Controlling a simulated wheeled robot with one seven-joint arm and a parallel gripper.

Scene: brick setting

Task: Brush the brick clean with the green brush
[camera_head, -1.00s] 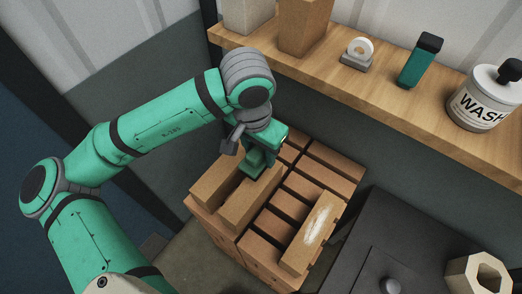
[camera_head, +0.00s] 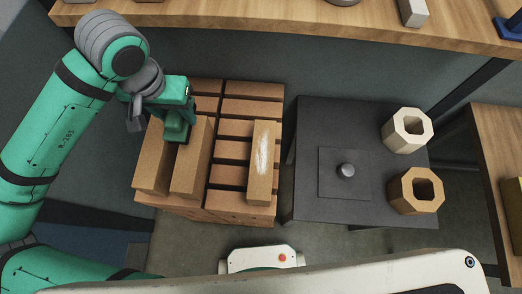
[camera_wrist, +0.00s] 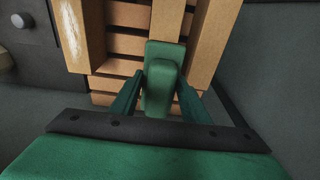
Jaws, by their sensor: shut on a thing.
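The brick with a whitish smear (camera_head: 263,165) lies on the right part of the stacked wooden slats (camera_head: 235,128); its smeared face also shows at the upper left of the wrist view (camera_wrist: 73,38). My gripper (camera_head: 178,113) is shut on the green brush (camera_head: 177,132), whose body shows between the two fingers in the wrist view (camera_wrist: 161,82). The brush is over the left part of the stack, beside two plain tan bricks (camera_head: 190,172), to the left of and apart from the smeared brick. Whether the brush touches anything below cannot be told.
A dark table (camera_head: 310,170) right of the stack holds a knobbed plate (camera_head: 346,171), a cream hollow block (camera_head: 407,130) and a tan hollow block (camera_head: 416,191). A wooden shelf (camera_head: 290,20) runs above the stack. Another wooden table (camera_head: 492,140) stands at the far right.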

